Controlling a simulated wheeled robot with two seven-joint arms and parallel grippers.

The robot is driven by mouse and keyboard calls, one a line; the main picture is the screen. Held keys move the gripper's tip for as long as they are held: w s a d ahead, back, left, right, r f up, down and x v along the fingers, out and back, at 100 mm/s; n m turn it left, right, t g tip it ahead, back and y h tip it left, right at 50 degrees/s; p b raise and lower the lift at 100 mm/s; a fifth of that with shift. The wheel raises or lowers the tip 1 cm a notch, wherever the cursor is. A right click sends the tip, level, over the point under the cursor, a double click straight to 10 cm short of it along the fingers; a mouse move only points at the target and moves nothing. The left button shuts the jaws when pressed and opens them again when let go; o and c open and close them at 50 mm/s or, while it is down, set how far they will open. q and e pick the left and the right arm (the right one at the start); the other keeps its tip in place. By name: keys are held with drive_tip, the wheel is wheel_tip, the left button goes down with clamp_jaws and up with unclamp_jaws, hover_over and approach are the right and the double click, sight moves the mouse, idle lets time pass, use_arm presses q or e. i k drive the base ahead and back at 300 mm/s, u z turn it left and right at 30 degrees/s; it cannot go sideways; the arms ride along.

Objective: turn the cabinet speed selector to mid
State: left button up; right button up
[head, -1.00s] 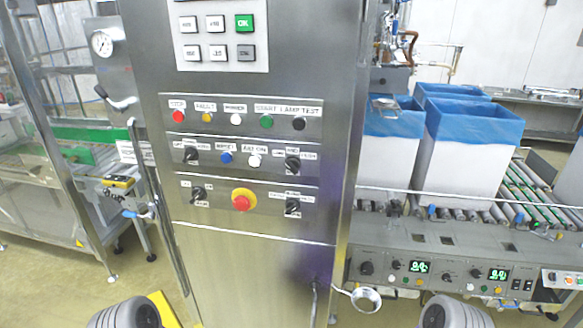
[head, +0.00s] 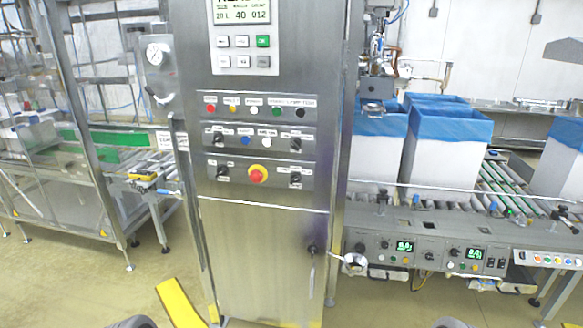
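The steel cabinet (head: 262,265) stands upright in the middle of the head view. Its front carries several black selector knobs: an upper left one (head: 218,138), an upper right one (head: 295,145), a lower left one (head: 222,172) and a lower right one (head: 295,178). Their labels are too small to read, so I cannot tell which is the speed selector or where it points. A red emergency stop button (head: 257,175) on a yellow ring sits between the lower knobs. Neither gripper is in view; only grey rounded parts of mine show at the bottom edge.
A display panel (head: 243,45) with buttons sits high on the cabinet. A row of coloured lamps and buttons is below it. A roller conveyor (head: 500,180) with blue-lined white boxes (head: 445,150) is to the right. A yellow floor strip (head: 180,303) lies at the lower left.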

sight(295, 144)
drive_tip(key=z, duration=0.35)
drive_tip(key=k, duration=0.2)
drive_tip(key=u, duration=1.35)
drive_tip(key=i, duration=0.65)
drive_tip(key=z, duration=0.2)
